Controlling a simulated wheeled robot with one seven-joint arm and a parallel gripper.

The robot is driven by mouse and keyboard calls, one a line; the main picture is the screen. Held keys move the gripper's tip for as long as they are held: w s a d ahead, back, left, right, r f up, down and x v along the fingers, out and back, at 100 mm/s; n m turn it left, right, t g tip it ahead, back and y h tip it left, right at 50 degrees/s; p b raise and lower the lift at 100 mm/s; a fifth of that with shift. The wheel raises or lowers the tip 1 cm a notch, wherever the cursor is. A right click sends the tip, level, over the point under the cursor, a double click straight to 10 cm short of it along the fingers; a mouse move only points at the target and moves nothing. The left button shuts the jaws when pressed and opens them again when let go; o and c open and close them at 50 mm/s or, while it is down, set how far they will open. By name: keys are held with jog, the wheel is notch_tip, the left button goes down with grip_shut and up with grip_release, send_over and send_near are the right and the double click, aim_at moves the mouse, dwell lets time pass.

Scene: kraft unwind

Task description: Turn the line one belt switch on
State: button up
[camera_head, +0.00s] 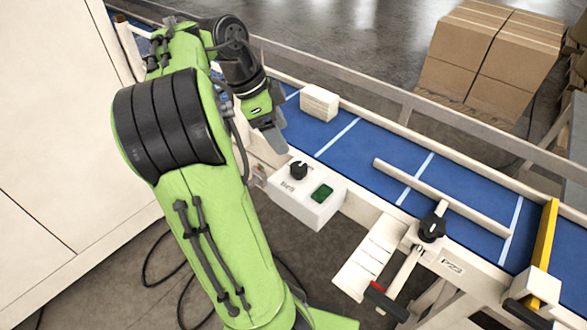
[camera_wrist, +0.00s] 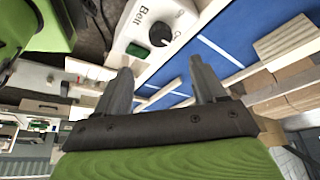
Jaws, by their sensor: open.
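The belt switch is a black rotary knob (camera_head: 299,170) on a white control box (camera_head: 300,205) fixed to the near side of the blue conveyor. A green rectangular part (camera_head: 322,193) sits on the same box face. In the wrist view the knob (camera_wrist: 160,33) shows beside the word "Belt", with the green part (camera_wrist: 138,50) near it. My gripper (camera_head: 276,140) is up and a little left of the knob, apart from it. Its two grey fingers (camera_wrist: 160,68) are spread with nothing between them.
The blue belt (camera_head: 350,145) carries a pale block (camera_head: 319,102) close to my gripper. A pale guide bar (camera_head: 440,197) crosses the belt, with a black clamp knob (camera_head: 432,228) beside it. A yellow bar (camera_head: 545,235) spans the right end. Cardboard boxes (camera_head: 490,60) stand behind.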

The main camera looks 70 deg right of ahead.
aim_at(299, 167)
jog(key=b+x, duration=0.2)
jog(key=x, duration=0.3)
jog(key=b+x, duration=0.3)
jog(key=x, duration=0.3)
jog(key=shift+w+b, duration=0.25)
jog(key=shift+b, duration=0.05)
jog(key=c, duration=1.1)
jog(key=shift+o, duration=0.2)
